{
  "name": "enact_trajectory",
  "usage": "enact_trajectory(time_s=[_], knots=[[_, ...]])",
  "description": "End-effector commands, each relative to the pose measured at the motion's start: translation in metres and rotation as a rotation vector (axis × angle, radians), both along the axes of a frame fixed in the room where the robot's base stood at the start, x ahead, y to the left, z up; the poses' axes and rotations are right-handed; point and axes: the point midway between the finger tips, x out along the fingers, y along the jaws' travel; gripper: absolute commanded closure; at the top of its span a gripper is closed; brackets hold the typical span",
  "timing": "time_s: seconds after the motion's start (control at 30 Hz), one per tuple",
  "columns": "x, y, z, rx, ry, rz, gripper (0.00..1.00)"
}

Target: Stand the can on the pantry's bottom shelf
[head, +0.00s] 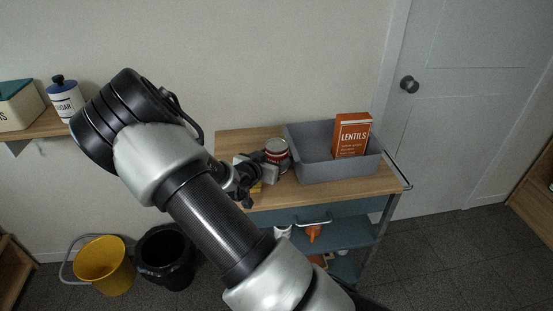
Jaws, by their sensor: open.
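The can (277,149), with a red and pale label and a metal top, stands upright on the wooden top of a trolley, left of a grey bin. My gripper (264,165) is open at the can's near left side. The arm and wrist cover part of it, so I cannot tell whether the fingers touch the can or stand around it. The pantry cannot be clearly made out. Wooden shelving shows only partly at the right edge (540,205) and at the lower left edge (12,268).
The grey bin (305,172) holds an orange lentils box (351,135). The trolley (235,140) has lower shelves with small items and a side rail. A yellow bucket (103,268) and black bin (165,256) stand on the floor at left. A wall shelf (45,125) holds canisters.

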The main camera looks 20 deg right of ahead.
Motion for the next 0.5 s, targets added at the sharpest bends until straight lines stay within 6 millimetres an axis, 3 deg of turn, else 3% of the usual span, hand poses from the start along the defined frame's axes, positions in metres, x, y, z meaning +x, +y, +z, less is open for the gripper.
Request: enact_trajectory(time_s=[0.17, 0.4, 0.5], knots=[[-0.0001, 0.0001, 0.0003, 0.0, 0.0, 0.0, 0.37], [-0.0002, 0.0003, 0.0004, 0.0, 0.0, 0.0, 0.78], [0.0002, -0.0001, 0.0016, -0.002, -0.003, 0.0, 0.86]])
